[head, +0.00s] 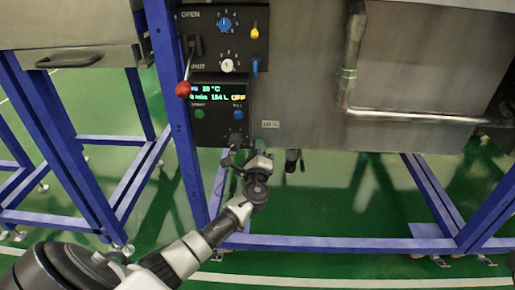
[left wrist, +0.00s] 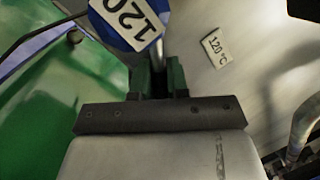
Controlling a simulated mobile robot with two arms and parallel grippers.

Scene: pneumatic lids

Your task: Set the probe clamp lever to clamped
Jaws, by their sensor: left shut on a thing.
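My left gripper (head: 241,157) is just below the control panel in the head view, at the lower left of the steel vessel. In the left wrist view its green fingers (left wrist: 159,78) are shut around a narrow grey upright part (left wrist: 159,52). This seems to be the probe clamp lever, but the fingers hide most of it. A round blue-rimmed tag (left wrist: 130,18) marked 120 hangs over the top of this part. I cannot read the lever's setting. My right gripper is not in view.
The control panel (head: 217,113) has a lit display, knobs and buttons. A lever with a red ball (head: 183,89) stands at its left, beside a blue post (head: 172,110). A small 120 °C plate (left wrist: 216,46) is on the steel wall. A bent pipe (head: 347,75) is at the right.

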